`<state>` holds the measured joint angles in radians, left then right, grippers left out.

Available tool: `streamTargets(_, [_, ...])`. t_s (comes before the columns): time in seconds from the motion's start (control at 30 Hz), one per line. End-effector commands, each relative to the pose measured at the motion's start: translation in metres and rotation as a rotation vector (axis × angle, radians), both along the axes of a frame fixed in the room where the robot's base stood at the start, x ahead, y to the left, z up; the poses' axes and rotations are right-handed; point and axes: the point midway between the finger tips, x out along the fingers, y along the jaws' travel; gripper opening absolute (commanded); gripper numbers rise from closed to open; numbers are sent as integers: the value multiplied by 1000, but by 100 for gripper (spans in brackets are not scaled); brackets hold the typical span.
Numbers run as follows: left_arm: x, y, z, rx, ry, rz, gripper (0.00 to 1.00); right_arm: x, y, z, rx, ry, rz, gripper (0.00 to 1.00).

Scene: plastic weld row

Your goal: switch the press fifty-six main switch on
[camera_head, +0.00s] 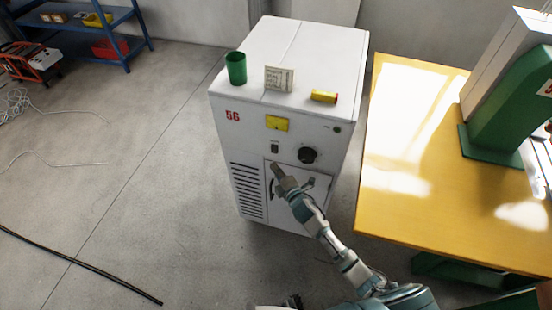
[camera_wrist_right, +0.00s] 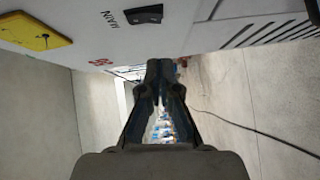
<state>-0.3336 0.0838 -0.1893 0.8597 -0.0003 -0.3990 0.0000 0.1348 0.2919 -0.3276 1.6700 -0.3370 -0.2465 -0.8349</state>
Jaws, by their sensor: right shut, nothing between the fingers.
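The press cabinet (camera_head: 252,140) is white and carries a red "56" on its front. Its main switch (camera_head: 276,147) is a small black rocker below a yellow panel. In the right wrist view the rocker (camera_wrist_right: 146,16) sits beside the word "MAIN"; which way it is tipped I cannot tell. My right gripper (camera_head: 277,168) is shut and empty. In the head view it appears just below the rocker, in front of the cabinet. In the right wrist view its closed fingertips (camera_wrist_right: 160,66) show apart from the rocker. My left gripper is not in view.
A black knob (camera_head: 307,155) is right of the switch. A green cup (camera_head: 236,68), a card (camera_head: 279,78) and a yellow cylinder (camera_head: 323,96) stand or lie on top. A yellow table (camera_head: 400,205) is close on the right. Floor on the left is mostly clear, with a black cable (camera_head: 85,266).

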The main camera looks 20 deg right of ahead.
Motion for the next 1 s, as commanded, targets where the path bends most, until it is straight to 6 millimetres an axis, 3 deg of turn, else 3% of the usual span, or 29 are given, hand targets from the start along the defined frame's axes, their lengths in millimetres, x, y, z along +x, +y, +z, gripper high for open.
streamTargets(0.1, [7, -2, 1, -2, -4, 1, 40, 24, 5, -2, 1, -1, 0, 0])
streamTargets(0.33, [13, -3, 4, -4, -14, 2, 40, 47, -14, -6, -1, 0, 0, 0])
streamTargets(1.0, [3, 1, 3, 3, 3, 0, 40, 55, -20, -8, 0, 1, -1, 0])
